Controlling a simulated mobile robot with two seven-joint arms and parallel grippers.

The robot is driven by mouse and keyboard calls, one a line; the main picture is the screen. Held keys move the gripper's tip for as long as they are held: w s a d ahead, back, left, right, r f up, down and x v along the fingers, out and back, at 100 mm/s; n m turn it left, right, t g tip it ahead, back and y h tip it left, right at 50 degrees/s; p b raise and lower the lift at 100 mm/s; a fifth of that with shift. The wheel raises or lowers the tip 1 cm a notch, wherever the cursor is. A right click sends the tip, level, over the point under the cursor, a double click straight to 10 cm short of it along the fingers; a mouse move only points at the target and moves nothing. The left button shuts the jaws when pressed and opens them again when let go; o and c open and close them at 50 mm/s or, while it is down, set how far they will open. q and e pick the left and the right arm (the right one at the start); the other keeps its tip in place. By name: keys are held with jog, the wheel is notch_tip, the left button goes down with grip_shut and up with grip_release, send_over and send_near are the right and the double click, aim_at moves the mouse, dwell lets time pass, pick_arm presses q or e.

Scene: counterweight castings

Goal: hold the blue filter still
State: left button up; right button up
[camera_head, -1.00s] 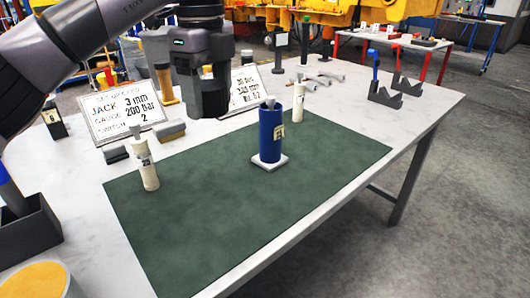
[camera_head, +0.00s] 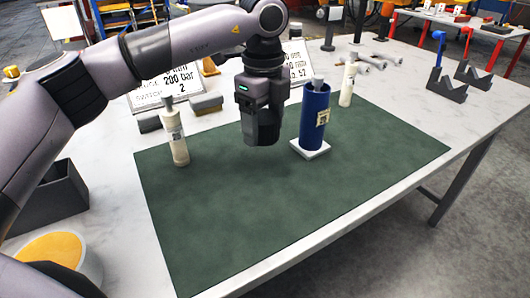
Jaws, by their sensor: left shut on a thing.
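The blue filter (camera_head: 315,118) is a blue cylinder with a pale label and a grey top. It stands upright on a small white base (camera_head: 311,150) on the green mat. My left gripper (camera_head: 263,138) points down just left of the filter in the head view. Its dark body hides its fingertips, so the contact with the filter does not show. It is shut on the filter. My right gripper is not in view.
A white cylinder (camera_head: 174,138) stands at the mat's left, and another (camera_head: 347,85) behind the filter. Grey V-blocks (camera_head: 446,86) stand at the right. A dark box (camera_head: 55,200) sits at the left. The green mat (camera_head: 290,215) is clear in front.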

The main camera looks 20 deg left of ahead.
aim_at(264, 116)
pick_arm(q)
jog(key=shift+f, duration=3.45)
jog(key=shift+f, duration=0.15)
jog(key=o, duration=1.2)
jog(key=shift+c, duration=0.2)
notch_tip(264, 116, up, 11)
jog(key=shift+r, duration=0.65)
